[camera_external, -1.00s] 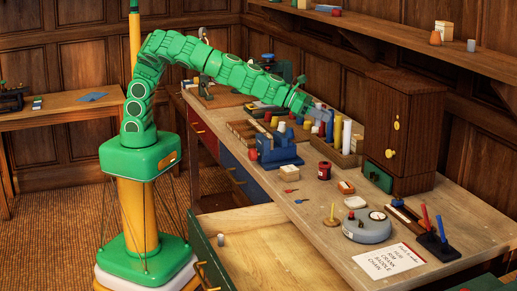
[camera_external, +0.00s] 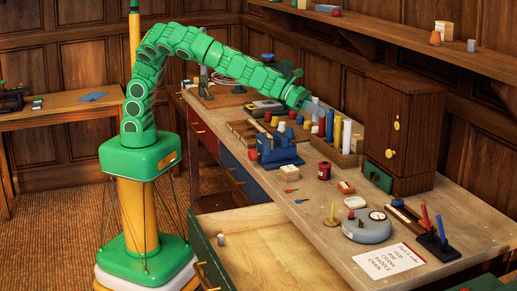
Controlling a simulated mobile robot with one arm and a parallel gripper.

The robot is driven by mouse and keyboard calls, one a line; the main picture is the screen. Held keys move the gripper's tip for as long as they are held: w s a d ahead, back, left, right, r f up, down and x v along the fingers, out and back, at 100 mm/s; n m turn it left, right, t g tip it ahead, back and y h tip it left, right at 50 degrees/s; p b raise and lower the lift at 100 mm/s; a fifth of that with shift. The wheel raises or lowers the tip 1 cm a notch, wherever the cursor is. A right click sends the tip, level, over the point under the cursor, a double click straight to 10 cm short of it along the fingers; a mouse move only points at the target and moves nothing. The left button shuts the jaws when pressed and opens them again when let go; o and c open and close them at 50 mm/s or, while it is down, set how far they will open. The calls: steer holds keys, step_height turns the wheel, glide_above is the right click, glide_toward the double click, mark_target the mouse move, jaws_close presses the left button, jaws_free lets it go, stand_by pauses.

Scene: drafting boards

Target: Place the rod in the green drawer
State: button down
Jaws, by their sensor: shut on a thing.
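The green drawer (camera_external: 207,252) is pulled out at the near left of the bench, with its pale inside showing. My gripper (camera_external: 315,106) is raised over the back of the bench, by the box of upright rods. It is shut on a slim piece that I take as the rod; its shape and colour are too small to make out. Upright yellow, blue and white rods (camera_external: 346,137) stand in the box just below and to the right of my gripper. The gripper is well above and behind the drawer.
A small grey cylinder (camera_external: 221,240) is in the drawer. A blue vise-like tool (camera_external: 277,152), a red tin (camera_external: 324,171) and a round grey gauge (camera_external: 366,228) stand on the bench. A wooden cabinet (camera_external: 400,125) stands at the right. The drawer's middle looks free.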

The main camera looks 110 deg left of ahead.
steer(key=s+d+f+n+g+y, duration=0.1)
steer(key=s+d+f+n+y, duration=0.25)
steer(key=d+f, duration=0.75)
steer(key=s+d+f+n+g+y, duration=0.2)
steer(key=s+d+f+n+y, duration=0.15)
steer(key=d+f, duration=0.75)
steer(key=n+g+y, duration=0.4)
steer(key=n+y, duration=0.1)
glide_above(271, 234)
steer(key=d, duration=0.1)
step_height(271, 234, down, 11)
steer(key=shift+r, duration=0.1)
steer(key=shift+a+f, duration=0.25)
steer(key=shift+a, duration=0.2)
steer(key=shift+f+g, duration=0.2)
steer(key=shift+g, duration=0.1)
steer(key=shift+f, duration=2.25)
steer(key=shift+f, duration=0.15)
